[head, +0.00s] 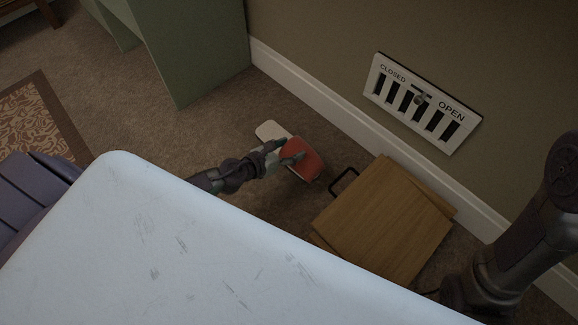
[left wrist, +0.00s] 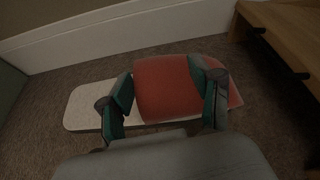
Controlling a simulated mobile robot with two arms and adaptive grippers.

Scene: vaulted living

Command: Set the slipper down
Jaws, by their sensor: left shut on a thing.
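The slipper (head: 305,160) has a red-orange upper and a pale sole, and is low over the carpet near the wall. In the left wrist view the slipper (left wrist: 165,88) lies across the middle, its sole sticking out to the left. My left gripper (head: 282,156) is shut on the slipper, with one finger on each side of the red part. I cannot tell whether the sole touches the carpet. My right arm shows at the right edge of the head view, but its gripper is not seen.
A wooden box-like piece (head: 385,222) with a dark handle stands just right of the slipper. A wall with a white baseboard (head: 325,98) and a vent (head: 421,102) runs behind. A green cabinet (head: 190,50) stands at the back left. Bare carpet (head: 215,130) lies left of the slipper.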

